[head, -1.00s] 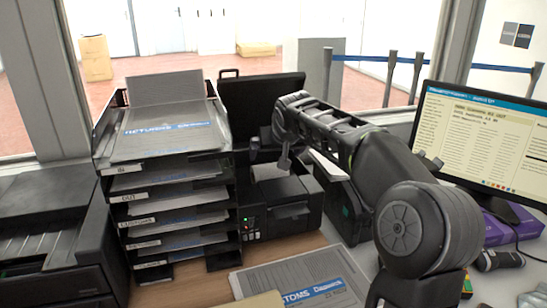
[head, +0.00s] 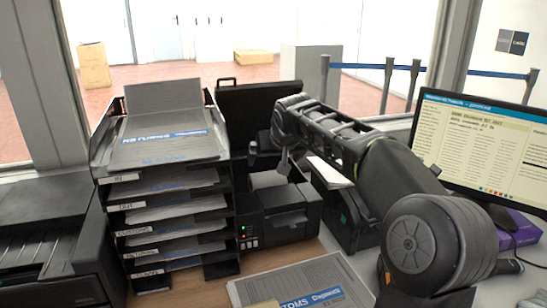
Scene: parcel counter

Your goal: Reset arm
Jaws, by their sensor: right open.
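My right arm comes in from the lower right and reaches left across the counter. My right gripper (head: 268,150) is at its far end, open, with nothing seen between its fingers. It is above the black label printer (head: 280,215) and just right of the black letter tray stack (head: 180,235). My left gripper is not in view.
A "Returns" folder (head: 165,137) lies on top of the tray stack. A "Customs" folder (head: 290,285) lies on the counter in front. A monitor (head: 475,145) stands at right. A larger black printer (head: 50,240) is at left. A black case (head: 262,105) stands behind.

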